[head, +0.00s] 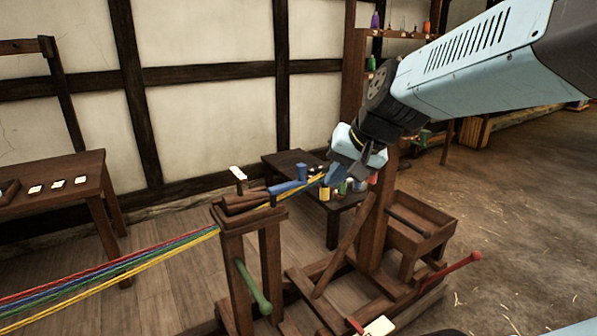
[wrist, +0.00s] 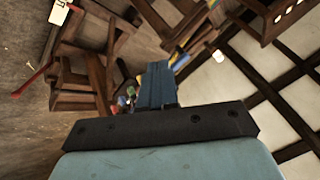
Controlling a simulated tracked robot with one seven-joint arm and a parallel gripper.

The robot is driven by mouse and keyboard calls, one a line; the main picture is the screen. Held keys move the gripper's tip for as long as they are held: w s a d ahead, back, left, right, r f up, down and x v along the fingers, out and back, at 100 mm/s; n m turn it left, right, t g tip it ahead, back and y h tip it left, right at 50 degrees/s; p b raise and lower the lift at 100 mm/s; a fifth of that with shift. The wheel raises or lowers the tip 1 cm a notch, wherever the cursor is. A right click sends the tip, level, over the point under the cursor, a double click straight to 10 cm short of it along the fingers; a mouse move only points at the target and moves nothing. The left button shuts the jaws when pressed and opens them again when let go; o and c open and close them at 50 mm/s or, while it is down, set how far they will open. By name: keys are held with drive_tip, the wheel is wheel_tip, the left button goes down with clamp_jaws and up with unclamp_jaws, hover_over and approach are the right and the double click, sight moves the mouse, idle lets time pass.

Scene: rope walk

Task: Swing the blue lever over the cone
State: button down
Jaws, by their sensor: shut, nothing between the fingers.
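The blue lever (head: 287,187) sticks out to the right from the top of the wooden stand, beside the brown wooden cone (head: 243,203). Coloured strands run to the cone from the left, and a yellow strand leads on to the right past the lever. My gripper (head: 332,180) is shut and empty, tilted downward, just right of the lever's end; whether it touches the strands I cannot tell. In the wrist view its blue fingers (wrist: 157,84) are together and hide part of the scene. Blue and yellow pieces (wrist: 180,57) show just beyond them.
A small dark table (head: 283,160) with coloured pots stands behind. A green handle (head: 254,287) hangs on the stand and a red lever (head: 454,268) sits low at the right. A wooden post and box (head: 420,222) stand close to my arm. Floor is open at far right.

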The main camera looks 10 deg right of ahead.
drive_tip(key=w+d+f+m+t, duration=0.1)
drive_tip(key=w+d+f+m, duration=0.1)
drive_tip(key=w+m, duration=0.3)
drive_tip(key=w+d+f+m+t, duration=0.1)
drive_tip(key=w+d+f+m, duration=0.2)
drive_tip(key=w, duration=0.9)
drive_tip(key=d+m, duration=0.1)
drive_tip(key=m, duration=0.1)
drive_tip(key=shift+w+d+f+m+t, duration=0.15)
drive_tip(key=shift+w+d+m+t, duration=0.1)
drive_tip(key=shift+m+t, duration=0.15)
drive_tip(key=shift+f, duration=0.1)
approach(303, 176)
wheel_tip(303, 176, down, 3)
drive_tip(key=shift+w+a+f, duration=0.1)
drive_tip(key=shift+w+a, duration=0.2)
drive_tip(key=shift+w, duration=0.55)
drive_tip(key=shift+w+a+f, duration=0.1)
drive_tip(key=shift+w+a, duration=0.15)
drive_tip(key=shift+w, duration=0.65)
